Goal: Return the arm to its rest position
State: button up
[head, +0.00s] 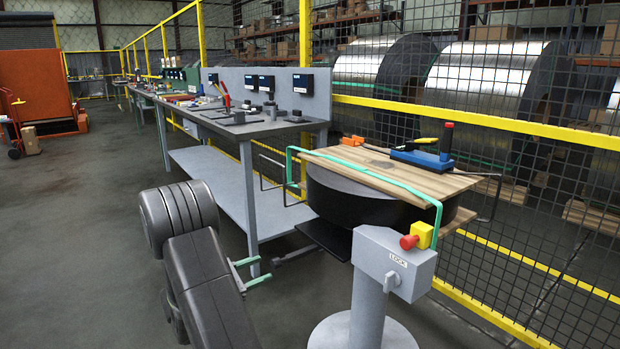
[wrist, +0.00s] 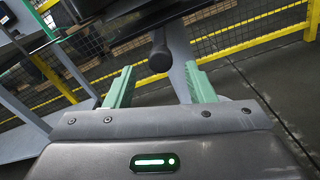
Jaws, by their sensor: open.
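My gripper (head: 246,273) shows in the head view at the lower left, with its two green fingers apart and nothing between them. It points right, low down beside the near end of the grey workbench (head: 240,187). In the wrist view my gripper (wrist: 158,88) also has its fingers spread. A dark rounded knob or rod end (wrist: 160,58) shows beyond the gap between them. The fingers do not appear to touch anything.
Yellow-framed mesh fencing runs behind. Open floor (head: 80,220) lies left.

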jog(key=p+v, duration=0.2)
jog(key=v, duration=0.8)
jog(key=b+x, duration=0.3)
jog(key=x, duration=1.7)
jog(key=shift+w+d+b, duration=0.15)
jog(key=shift+d+b, duration=0.05)
jog(key=shift+b, duration=0.1)
